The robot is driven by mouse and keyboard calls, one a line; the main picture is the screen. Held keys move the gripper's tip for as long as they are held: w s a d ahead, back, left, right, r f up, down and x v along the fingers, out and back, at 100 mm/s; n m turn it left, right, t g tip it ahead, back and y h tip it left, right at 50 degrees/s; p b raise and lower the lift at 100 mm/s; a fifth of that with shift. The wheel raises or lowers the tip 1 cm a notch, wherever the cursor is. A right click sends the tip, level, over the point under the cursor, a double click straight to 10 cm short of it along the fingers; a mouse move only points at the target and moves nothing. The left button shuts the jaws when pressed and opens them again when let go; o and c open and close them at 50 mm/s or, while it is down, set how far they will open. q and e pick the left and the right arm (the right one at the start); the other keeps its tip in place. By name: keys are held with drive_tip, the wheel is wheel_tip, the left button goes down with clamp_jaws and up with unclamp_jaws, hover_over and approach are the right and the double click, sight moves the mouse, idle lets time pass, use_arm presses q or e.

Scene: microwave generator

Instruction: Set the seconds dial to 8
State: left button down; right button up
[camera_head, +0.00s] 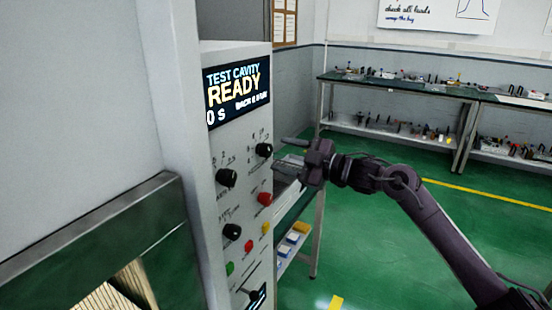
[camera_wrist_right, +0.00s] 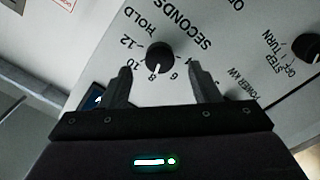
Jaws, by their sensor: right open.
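The seconds dial (camera_head: 264,150) is a round black knob at the upper right of the microwave generator's white panel (camera_head: 215,160). It also shows in the right wrist view (camera_wrist_right: 159,55), where the panel's lettering is upside down. Its white mark points close to the 8. My right gripper (camera_head: 281,153) is open in front of the dial. In the wrist view its two fingers (camera_wrist_right: 160,70) stand apart, one on each side of the dial and short of its centre; I see no contact. The display (camera_head: 238,92) reads READY and 0 S. My left gripper is not in view.
Another black knob (camera_head: 227,178) sits left of the seconds dial, with a lower one (camera_head: 232,231) and a red button (camera_head: 264,198) below. The STEP TURN knob (camera_wrist_right: 306,47) is at the wrist view's right. Benches with parts (camera_head: 400,85) stand behind.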

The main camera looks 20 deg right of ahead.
drive_tip(key=b+v, duration=0.1)
drive_tip(key=v, duration=0.3)
drive_tip(key=shift+s+d, duration=0.1)
drive_tip(key=shift+s, duration=0.1)
